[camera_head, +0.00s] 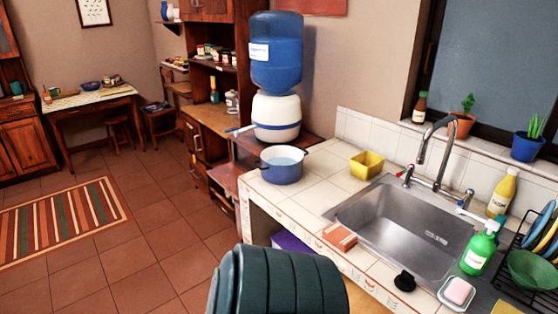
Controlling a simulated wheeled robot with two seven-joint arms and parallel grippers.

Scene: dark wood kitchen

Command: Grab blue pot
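The blue pot (283,172) stands upright on the far left corner of the white tiled counter (318,197), close to the counter's edge. It has a pale interior and a small handle on each side. A blue and white water dispenser (276,112) stands right behind it. Neither of my grippers shows in the head view, so I cannot see whether they are open or shut. Nothing is touching the pot from the front.
A dark ribbed rounded shape fills the bottom middle, in front of the counter. A yellow square bowl (367,165) sits right of the pot. A steel sink (405,235) with a tall faucet (433,155) is further right. Tiled floor (160,245) is open at left.

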